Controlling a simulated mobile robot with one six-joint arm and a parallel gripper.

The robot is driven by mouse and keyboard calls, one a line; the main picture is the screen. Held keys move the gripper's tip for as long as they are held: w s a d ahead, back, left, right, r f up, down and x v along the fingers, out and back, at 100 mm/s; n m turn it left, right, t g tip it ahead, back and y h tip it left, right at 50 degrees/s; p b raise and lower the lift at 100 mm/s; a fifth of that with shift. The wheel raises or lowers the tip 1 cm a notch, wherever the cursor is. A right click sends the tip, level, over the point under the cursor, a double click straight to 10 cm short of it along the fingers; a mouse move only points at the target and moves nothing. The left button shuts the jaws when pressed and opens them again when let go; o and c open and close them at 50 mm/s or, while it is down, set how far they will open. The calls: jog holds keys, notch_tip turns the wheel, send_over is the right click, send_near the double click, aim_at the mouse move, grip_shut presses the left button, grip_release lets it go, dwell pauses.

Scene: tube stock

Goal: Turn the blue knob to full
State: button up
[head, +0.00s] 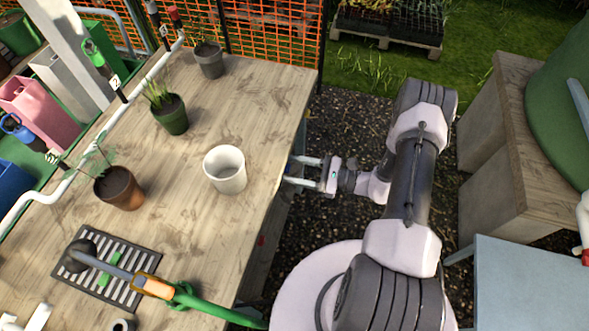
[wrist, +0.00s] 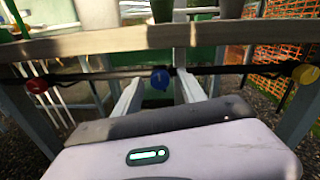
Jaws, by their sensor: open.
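The blue knob (wrist: 160,78) sits on a dark rail under the bench's front edge, in the middle of the wrist view. It has a small pale mark near its top. My gripper (wrist: 158,82) is open, with one pale finger to the left of the knob and one to the right; gaps show on both sides. I cannot tell whether the fingertips reach as deep as the knob. In the head view my gripper (head: 304,173) is at the bench's right edge, and the knob is mostly hidden there.
A red knob (wrist: 37,85) is left of the blue one and a yellow knob (wrist: 306,74) is right. The wooden bench (head: 250,90) overhangs the rail. A white pot (head: 225,170) stands near its edge.

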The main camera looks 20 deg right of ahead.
grip_shut()
